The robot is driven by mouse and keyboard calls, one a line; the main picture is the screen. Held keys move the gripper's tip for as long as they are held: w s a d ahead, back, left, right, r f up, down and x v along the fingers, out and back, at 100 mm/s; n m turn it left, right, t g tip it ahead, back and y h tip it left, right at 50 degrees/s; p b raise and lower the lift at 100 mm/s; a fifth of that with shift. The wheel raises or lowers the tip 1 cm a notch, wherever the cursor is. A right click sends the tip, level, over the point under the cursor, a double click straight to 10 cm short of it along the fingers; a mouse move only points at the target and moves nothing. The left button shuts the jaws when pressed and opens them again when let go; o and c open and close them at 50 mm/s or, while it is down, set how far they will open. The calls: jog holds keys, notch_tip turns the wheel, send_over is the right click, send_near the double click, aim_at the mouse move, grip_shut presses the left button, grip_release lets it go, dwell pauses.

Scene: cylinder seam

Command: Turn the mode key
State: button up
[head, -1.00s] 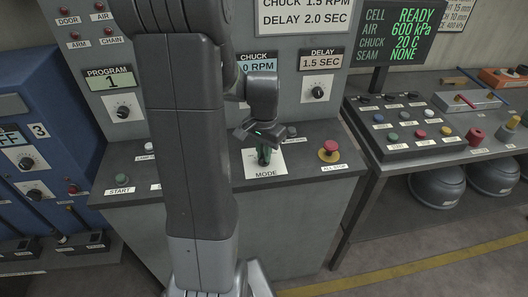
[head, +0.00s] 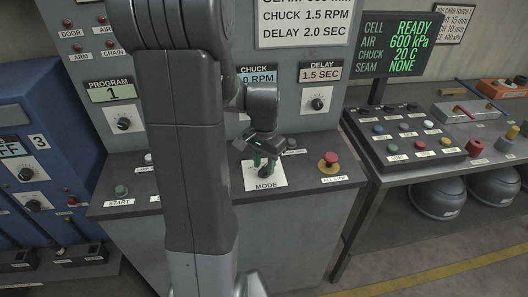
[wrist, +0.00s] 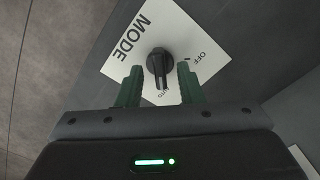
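The mode key (wrist: 159,65) is a black rotary knob on a white plate (wrist: 190,30) printed MODE. OFF is printed to its right in the wrist view, and another label by the knob is partly hidden. In the head view the plate (head: 277,181) lies on the sloping console top. My gripper (wrist: 158,72) has two green fingers, spread apart, one on either side of the knob's handle. Gaps show between fingers and knob, so it is open. In the head view my gripper (head: 264,165) is right over the mode plate and hides most of the knob.
A red stop button (head: 330,158) on a yellow base stands right of the mode plate. A green START button (head: 121,190) is at the left. The upright panel (head: 300,110) with the CHUCK and DELAY dials rises behind. A button box (head: 405,135) sits on the right bench.

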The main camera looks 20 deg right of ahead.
aim_at(264, 167)
notch_tip(264, 167, up, 14)
jog(key=shift+f, duration=0.25)
dwell(0.5)
notch_tip(264, 167, down, 14)
jog(key=shift+r, duration=0.1)
dwell(0.4)
